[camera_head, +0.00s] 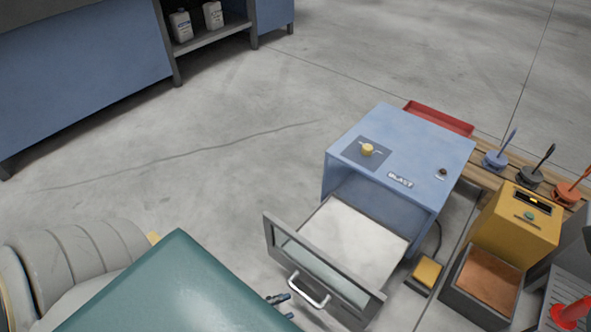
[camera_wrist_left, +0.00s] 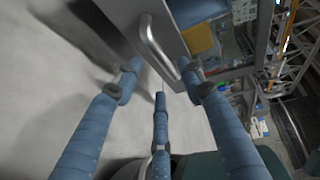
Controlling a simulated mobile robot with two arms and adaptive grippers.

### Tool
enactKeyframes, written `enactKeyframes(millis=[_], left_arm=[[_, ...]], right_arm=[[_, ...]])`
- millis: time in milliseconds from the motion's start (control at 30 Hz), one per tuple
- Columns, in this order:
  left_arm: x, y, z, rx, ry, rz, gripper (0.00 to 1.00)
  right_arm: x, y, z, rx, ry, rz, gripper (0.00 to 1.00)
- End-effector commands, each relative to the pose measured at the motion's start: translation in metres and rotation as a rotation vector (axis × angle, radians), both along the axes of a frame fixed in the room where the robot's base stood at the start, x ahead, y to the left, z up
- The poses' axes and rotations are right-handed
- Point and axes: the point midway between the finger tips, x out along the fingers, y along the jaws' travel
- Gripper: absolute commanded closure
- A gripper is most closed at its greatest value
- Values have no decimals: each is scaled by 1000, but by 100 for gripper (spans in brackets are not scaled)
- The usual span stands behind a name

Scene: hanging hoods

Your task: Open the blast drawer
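The blast drawer (camera_head: 355,243) is slid out from the front of the blue box (camera_head: 410,150) labelled BLAST. Its bare floor shows behind a grey-framed glass front (camera_head: 320,268). A metal bar handle (camera_head: 308,290) is on that front; it also shows in the left wrist view (camera_wrist_left: 156,45). My left gripper (camera_head: 279,299) is just left of the handle in the head view, mostly hidden behind my arm. In the left wrist view its fingers (camera_wrist_left: 159,82) are spread, with the handle beyond and near the tips. No grip on the handle shows. My right gripper is not in view.
A yellow box (camera_head: 519,222) with an open brown-floored tray (camera_head: 488,280) stands right of the blue box. A small yellow block (camera_head: 427,272) lies between them. A red tray (camera_head: 438,117) is behind. The grey floor left of the drawer is clear.

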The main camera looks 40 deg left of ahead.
Motion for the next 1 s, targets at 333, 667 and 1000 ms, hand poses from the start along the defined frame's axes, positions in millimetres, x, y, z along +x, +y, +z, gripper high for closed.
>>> enactKeyframes(millis=[333,667,1000], left_arm=[[-40,19,9,0,0,0,60],[-42,20,9,0,-1,0,60],[-42,20,9,0,-1,0,60]], right_arm=[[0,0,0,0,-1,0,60],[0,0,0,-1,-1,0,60],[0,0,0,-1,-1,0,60]])
